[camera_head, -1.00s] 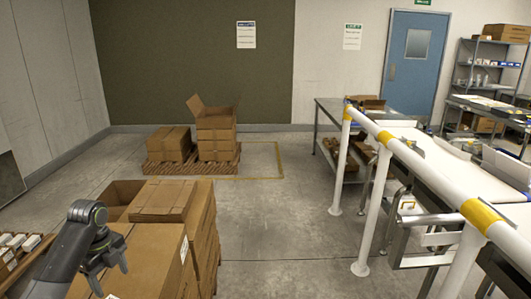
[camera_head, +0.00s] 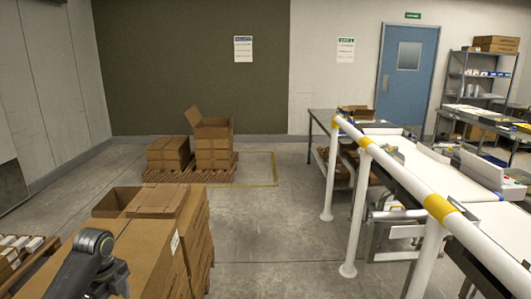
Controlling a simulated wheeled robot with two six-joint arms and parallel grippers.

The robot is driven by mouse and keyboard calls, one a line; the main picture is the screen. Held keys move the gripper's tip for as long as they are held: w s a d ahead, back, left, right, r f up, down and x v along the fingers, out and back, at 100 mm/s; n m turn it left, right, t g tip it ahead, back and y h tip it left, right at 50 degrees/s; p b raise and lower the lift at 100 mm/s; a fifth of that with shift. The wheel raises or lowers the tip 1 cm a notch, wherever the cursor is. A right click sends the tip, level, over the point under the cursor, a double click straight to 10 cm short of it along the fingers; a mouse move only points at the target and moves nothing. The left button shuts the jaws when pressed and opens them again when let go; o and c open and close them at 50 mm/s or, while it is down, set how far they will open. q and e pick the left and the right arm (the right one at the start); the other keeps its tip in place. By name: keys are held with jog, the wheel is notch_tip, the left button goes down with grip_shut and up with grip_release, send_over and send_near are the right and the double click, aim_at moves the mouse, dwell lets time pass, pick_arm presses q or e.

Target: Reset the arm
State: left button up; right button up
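My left arm comes in at the bottom left, and my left gripper (camera_head: 116,280) is low in the picture, in front of the stacked cardboard boxes (camera_head: 150,245). The gripper is dark and partly hidden by my own wrist, so its fingers do not show clearly. I see nothing held in it. I cannot tell whether it touches the boxes. My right arm and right gripper are not in view.
A white rail with yellow bands (camera_head: 400,180) runs along the conveyor (camera_head: 440,175) at the right. A pallet (camera_head: 200,174) with boxes stands at the back. Small white cartons (camera_head: 25,243) lie at the far left. The middle floor (camera_head: 275,225) is clear.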

pick_arm(q)
jog(key=s+d+f+n+t, duration=0.1)
jog(key=s+d+f+n, duration=0.4)
jog(key=s, duration=0.3)
jog(key=s+d+f+n, duration=0.3)
jog(key=s+f+n, duration=0.1)
jog(key=s+f, duration=0.3)
jog(key=s+d+r+n+t+y, duration=0.1)
jog(key=s+d+r+n, duration=0.1)
jog(key=s+n, duration=0.5)
jog(key=s+d+r+n+t, duration=0.15)
jog(key=s+n, duration=0.25)
jog(key=s, duration=0.4)
notch_tip(320, 180, down, 25)
jog(key=g, duration=0.1)
jog(key=s+f+g, duration=0.1)
jog(key=s+f, duration=1.4)
jog(key=shift+s+d+f, duration=0.15)
jog(key=shift+d+f, duration=0.1)
jog(key=shift+f, duration=0.15)
